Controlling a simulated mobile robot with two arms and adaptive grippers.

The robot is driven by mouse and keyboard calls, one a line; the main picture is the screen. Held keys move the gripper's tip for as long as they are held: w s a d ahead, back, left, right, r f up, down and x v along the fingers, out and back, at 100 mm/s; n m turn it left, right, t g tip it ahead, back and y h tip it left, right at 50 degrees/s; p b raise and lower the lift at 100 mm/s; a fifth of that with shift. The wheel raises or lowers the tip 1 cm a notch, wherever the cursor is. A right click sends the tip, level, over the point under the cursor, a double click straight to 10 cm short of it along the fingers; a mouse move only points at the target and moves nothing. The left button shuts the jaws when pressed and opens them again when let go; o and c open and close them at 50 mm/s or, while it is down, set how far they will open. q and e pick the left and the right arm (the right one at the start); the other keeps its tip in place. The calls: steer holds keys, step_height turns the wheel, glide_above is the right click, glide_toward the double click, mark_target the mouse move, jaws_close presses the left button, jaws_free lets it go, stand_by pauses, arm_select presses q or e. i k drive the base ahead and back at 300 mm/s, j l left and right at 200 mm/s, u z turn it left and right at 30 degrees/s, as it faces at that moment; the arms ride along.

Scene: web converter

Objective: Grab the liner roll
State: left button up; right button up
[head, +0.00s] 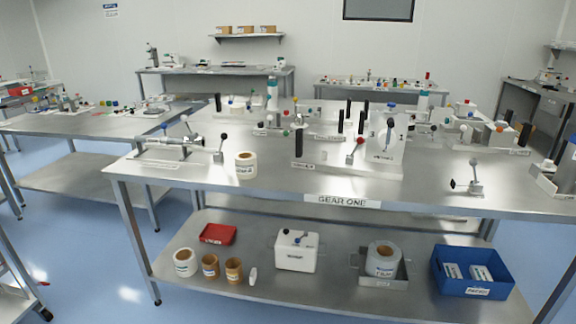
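A cream-white roll (246,165) with a small label stands on the near steel table, left of the middle. A similar white roll (186,262) with a label stands on the shelf below, at the left. Both labels are too small to read, so I cannot tell which is the liner roll. A larger roll (383,258) marked "FILM" sits in a grey metal tray (403,277) on the lower shelf. Neither of my grippers is in view.
The table (225,185) marked "GEAR ONE" carries a clamp device (170,148) and an upright panel (385,140). Its lower shelf holds two brown rolls (210,265), a red tray (218,234), a white box (296,251) and a blue bin (472,268). Blue floor shows left.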

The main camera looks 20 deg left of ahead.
mark_target(246, 162)
steer(key=j+z, duration=1.4)
